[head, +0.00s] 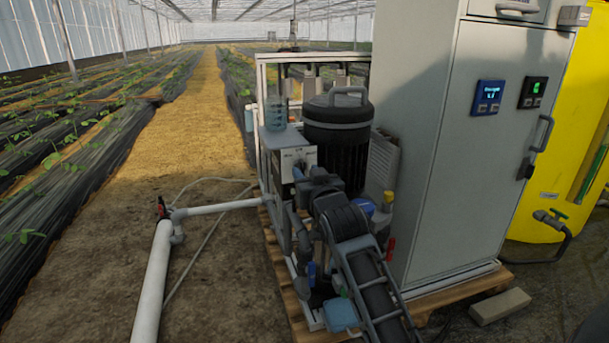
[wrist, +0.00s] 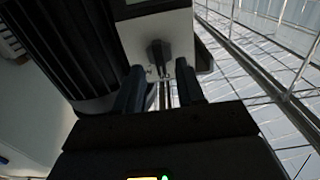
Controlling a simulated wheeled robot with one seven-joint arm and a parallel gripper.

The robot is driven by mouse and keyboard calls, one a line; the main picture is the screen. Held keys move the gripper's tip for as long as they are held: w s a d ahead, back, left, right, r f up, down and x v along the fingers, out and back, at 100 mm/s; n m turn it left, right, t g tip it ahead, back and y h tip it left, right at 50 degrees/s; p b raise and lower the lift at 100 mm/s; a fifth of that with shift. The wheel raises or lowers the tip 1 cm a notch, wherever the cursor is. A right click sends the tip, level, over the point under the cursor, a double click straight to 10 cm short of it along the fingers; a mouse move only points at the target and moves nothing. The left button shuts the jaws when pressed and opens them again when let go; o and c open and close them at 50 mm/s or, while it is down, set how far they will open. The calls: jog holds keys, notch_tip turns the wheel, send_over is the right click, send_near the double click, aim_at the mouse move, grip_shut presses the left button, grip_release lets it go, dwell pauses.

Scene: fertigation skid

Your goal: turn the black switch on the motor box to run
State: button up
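The motor box (head: 308,155) is a small box with a pale, lettered front face, beside the black motor (head: 337,125). In the wrist view the box (wrist: 181,36) shows at top centre, with the black switch (wrist: 159,55) standing out from its face. My gripper (wrist: 160,90) is open, its two dark fingers on either side of the switch's line. The switch lies just beyond the fingertips, and I see no clear contact. In the head view my arm covers the switch and most of my gripper. I cannot read which position the switch points to.
A tall grey cabinet (head: 450,140) stands right of the motor, with a yellow tank (head: 560,150) behind it. Pipes and valves crowd the pallet (head: 292,300). A white pipe (head: 152,285) runs on the soil to the left. The earth path (head: 190,130) is open.

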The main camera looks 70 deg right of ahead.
aim_at(301, 167)
jog(key=shift+x, duration=1.15)
jog(key=shift+c, duration=0.3)
jog(key=shift+a, duration=0.1)
grip_shut()
